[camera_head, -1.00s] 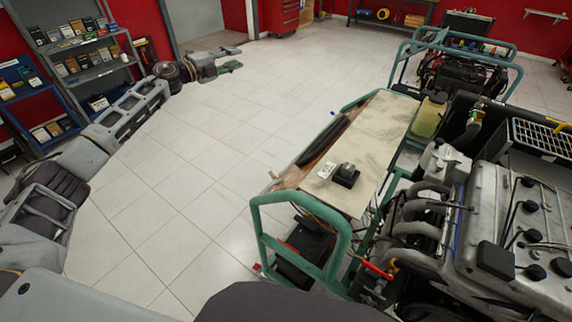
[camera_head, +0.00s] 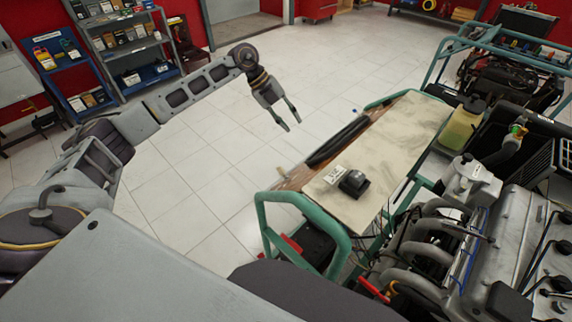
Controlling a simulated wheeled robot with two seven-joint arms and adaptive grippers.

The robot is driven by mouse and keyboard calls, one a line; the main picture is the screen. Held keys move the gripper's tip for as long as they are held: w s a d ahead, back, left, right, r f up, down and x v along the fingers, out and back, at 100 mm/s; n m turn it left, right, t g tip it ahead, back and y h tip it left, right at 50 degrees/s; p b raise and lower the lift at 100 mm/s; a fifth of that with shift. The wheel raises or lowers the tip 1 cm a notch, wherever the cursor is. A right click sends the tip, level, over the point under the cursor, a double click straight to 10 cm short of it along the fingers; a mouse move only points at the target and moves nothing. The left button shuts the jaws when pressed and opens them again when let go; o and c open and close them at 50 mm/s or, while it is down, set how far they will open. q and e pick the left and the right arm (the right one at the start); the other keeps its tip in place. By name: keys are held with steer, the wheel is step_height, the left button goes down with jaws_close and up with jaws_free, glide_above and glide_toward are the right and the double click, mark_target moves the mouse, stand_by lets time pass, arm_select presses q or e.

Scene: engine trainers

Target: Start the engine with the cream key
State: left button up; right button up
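A small cream-tan piece (camera_head: 283,170), which looks like the cream key, sticks out at the near left side of the engine trainer's panel (camera_head: 410,135). It is too small to tell whether it sits in a lock. My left gripper (camera_head: 291,125) hangs over the floor, left of the panel and beyond the cream piece. Its two fingers are apart with nothing between them, and it touches nothing. The panel's face on that side is turned away and mostly hidden. My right gripper is not in view.
A small blue piece (camera_head: 354,111) sticks out farther along the same panel side. A black box (camera_head: 354,183) and a white label (camera_head: 334,174) sit on the panel top. A green tube frame (camera_head: 300,203) surrounds it. The engine (camera_head: 490,245) stands right.

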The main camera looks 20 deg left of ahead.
mark_target(281, 171)
arm_select(q)
steer(key=s+a+f+n+g+y, duration=0.2)
steer(key=s+a+n+g, duration=0.1)
steer(key=s+a+n, duration=0.1)
steer(key=shift+s+a+f+n+y, duration=0.15)
steer(key=shift+s+a+n+y, duration=0.15)
steer(key=shift+s+n, duration=0.6)
steer(key=shift+d+f, duration=0.1)
steer(key=shift+f, duration=0.05)
steer(key=shift+p+x, duration=1.05)
steer(key=shift+x, duration=5.7)
jaws_close()
